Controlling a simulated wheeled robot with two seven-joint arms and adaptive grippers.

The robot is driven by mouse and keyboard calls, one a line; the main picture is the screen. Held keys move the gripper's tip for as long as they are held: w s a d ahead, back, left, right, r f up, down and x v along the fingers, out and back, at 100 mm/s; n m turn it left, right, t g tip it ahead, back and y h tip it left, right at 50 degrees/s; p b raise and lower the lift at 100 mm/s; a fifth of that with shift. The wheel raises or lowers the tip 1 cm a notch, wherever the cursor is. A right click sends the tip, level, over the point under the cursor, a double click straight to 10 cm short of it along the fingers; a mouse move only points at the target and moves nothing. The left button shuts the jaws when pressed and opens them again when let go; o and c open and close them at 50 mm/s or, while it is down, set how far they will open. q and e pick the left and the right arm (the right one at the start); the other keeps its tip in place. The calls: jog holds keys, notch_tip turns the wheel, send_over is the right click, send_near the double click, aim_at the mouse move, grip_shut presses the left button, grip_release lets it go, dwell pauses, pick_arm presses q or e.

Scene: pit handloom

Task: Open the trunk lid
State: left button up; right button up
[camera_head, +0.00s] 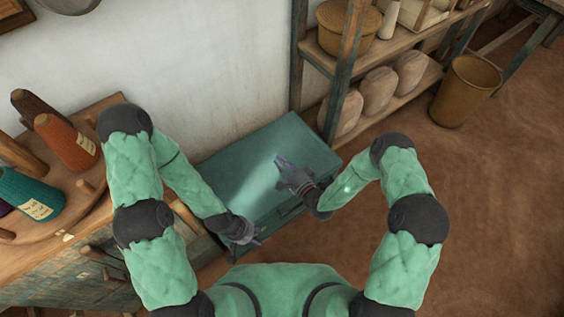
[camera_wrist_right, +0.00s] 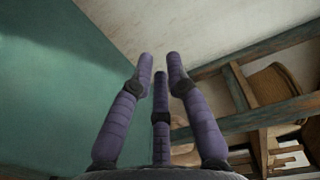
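The teal trunk (camera_head: 232,168) stands against the white wall, and its lid looks shut. Its teal surface also fills the left of the right wrist view (camera_wrist_right: 50,85). My right gripper (camera_head: 280,160) is over the lid, fingers pointing toward the wall. In the right wrist view its purple fingers (camera_wrist_right: 160,65) come close together at the tips, with nothing between them. Whether they touch the lid is unclear. My left gripper (camera_head: 256,238) is at the trunk's front edge, left of its middle. Its fingers are small and partly hidden, so their opening is unclear.
A wooden shelf (camera_head: 390,48) with pots and rounded bundles stands close to the trunk's right end. A wooden table (camera_head: 60,245) with yarn cones (camera_head: 68,143) is on the left. A brown bin (camera_head: 466,92) stands right, with open floor in front of it.

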jog(key=o, duration=0.6)
jog(key=shift+o, duration=0.2)
jog(key=v, duration=1.2)
